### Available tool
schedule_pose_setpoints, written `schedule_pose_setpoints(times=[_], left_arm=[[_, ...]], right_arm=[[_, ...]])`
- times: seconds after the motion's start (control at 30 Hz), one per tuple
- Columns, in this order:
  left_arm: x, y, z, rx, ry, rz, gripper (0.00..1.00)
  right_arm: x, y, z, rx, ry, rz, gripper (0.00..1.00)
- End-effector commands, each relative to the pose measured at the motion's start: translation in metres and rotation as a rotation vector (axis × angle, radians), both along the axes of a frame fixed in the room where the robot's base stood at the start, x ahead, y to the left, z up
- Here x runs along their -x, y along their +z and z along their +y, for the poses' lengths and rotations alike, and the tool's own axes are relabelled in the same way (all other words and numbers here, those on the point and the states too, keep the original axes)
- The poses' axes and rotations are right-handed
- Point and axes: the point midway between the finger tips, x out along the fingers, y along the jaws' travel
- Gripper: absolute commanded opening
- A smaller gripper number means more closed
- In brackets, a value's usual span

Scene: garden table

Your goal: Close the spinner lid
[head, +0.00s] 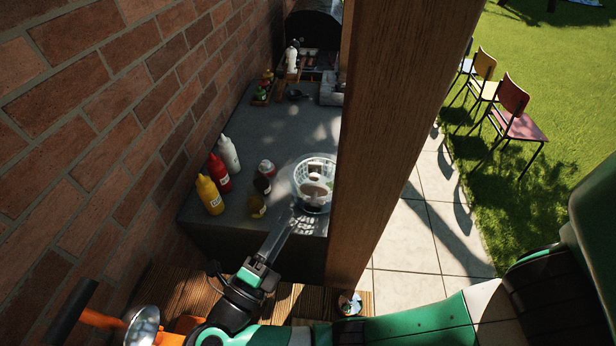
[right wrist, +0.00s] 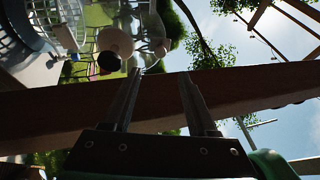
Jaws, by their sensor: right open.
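The spinner (head: 299,178) is a round, pale basket-like bowl on the grey counter, close to the wooden post. A white round part with a knob, likely the lid (head: 314,188), shows at it; whether it is fully seated cannot be told. My right gripper (head: 300,215) reaches up from below, its fingertips close to the near side of the spinner. In the right wrist view, the fingers (right wrist: 163,82) stand apart with nothing between them. The slatted basket wall (right wrist: 40,30) and a white knob (right wrist: 115,40) show beyond, up and to the left. My left gripper is not seen.
A thick wooden post (head: 400,110) stands right beside the spinner. Yellow (head: 209,196), red (head: 219,173) and white (head: 229,154) bottles and small jars (head: 262,184) stand to its left. A brick wall (head: 110,110) bounds the left. The middle counter (head: 280,125) is mostly clear.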

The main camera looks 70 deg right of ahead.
Motion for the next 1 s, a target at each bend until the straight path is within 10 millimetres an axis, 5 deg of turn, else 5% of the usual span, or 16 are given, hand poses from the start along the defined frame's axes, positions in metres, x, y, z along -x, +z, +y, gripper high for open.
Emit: schedule_pose_setpoints(times=[0.03, 0.1, 0.4, 0.83, 1.0], left_arm=[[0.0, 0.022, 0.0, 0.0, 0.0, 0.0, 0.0], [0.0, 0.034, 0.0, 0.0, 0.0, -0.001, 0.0], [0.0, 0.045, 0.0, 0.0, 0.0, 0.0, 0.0], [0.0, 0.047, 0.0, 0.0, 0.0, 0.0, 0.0], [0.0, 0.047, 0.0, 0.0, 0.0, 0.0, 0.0]], right_arm=[[0.002, 0.013, -0.007, 0.001, -0.003, 0.006, 0.58], [0.005, 0.014, -0.018, 0.0, -0.005, 0.005, 0.58], [0.016, 0.021, -0.081, -0.001, -0.004, 0.0, 0.58], [0.018, 0.023, -0.096, -0.001, 0.0, 0.0, 0.58], [0.018, 0.023, -0.096, -0.001, 0.0, 0.001, 0.28]])
